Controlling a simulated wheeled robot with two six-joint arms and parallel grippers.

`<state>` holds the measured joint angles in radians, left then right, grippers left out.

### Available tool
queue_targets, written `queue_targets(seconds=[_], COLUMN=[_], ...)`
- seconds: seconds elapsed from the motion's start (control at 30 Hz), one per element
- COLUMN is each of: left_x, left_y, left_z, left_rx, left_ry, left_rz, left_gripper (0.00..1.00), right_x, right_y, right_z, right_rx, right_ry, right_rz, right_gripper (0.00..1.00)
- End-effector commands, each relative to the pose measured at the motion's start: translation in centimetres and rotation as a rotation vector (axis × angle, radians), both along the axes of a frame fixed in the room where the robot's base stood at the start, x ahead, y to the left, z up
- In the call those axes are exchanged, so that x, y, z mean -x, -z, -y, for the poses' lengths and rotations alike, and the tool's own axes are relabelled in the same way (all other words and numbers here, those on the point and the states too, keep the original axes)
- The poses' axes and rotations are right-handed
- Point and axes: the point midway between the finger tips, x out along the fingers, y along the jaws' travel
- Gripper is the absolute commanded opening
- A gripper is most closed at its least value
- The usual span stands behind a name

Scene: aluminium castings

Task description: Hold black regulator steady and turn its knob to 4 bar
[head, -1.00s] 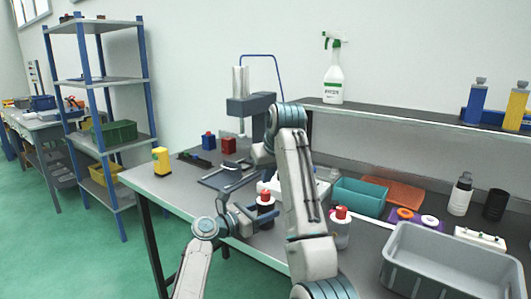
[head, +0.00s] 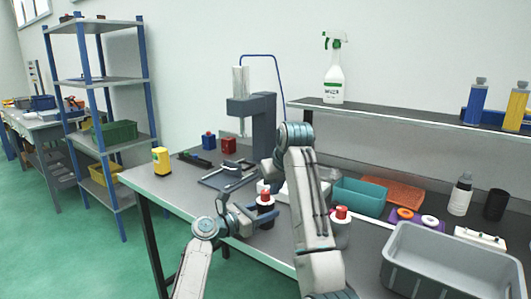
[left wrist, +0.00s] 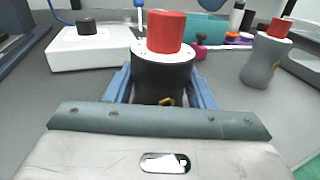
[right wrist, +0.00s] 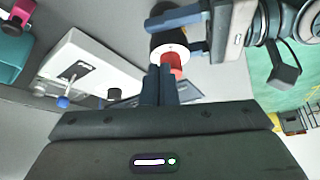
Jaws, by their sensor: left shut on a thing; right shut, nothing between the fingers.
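The black regulator (head: 265,209) stands upright near the front of the workbench, with a red knob on top and a white ring beneath it. In the left wrist view its black body (left wrist: 163,78) sits between my blue fingers, with the red knob (left wrist: 166,32) above them. My left gripper (head: 262,221) is shut on the body. In the right wrist view my right gripper (right wrist: 160,78) is shut and empty, its fingertips close to the red knob (right wrist: 173,61); I cannot tell whether they touch. My right arm hides part of the bench in the head view. The pressure reading is not legible.
A grey regulator with a red knob (head: 342,226) stands to the right. A grey crate (head: 450,262) occupies the front right. A press (head: 263,125) stands at the back.

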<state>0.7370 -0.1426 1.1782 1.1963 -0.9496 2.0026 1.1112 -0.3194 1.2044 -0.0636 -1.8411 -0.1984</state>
Motion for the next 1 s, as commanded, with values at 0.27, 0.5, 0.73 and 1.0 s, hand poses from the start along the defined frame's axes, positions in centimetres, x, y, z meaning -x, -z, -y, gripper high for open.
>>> queue_targets(seconds=[0.27,0.5,0.73,1.0], left_x=[0.0,0.0,0.0,0.0], left_y=[0.0,0.0,0.0,0.0], left_z=[0.0,0.0,0.0,0.0], left_rx=[0.001,0.001,0.001,0.001], left_ry=[0.0,0.0,0.001,0.001], left_rz=[-0.001,-0.001,-0.001,-0.001], left_gripper=[0.18,0.18,0.18,0.18], right_x=[0.0,0.0,0.0,-0.2], right_y=[1.5,1.5,1.5,1.5], right_z=[0.0,0.0,-0.1,-0.3], right_rx=[-0.001,0.0,0.0,-0.001], right_ry=[0.0,0.0,0.0,0.0], right_rz=[0.0,0.001,0.0,0.0], right_gripper=[0.0,0.0,0.0,0.0])
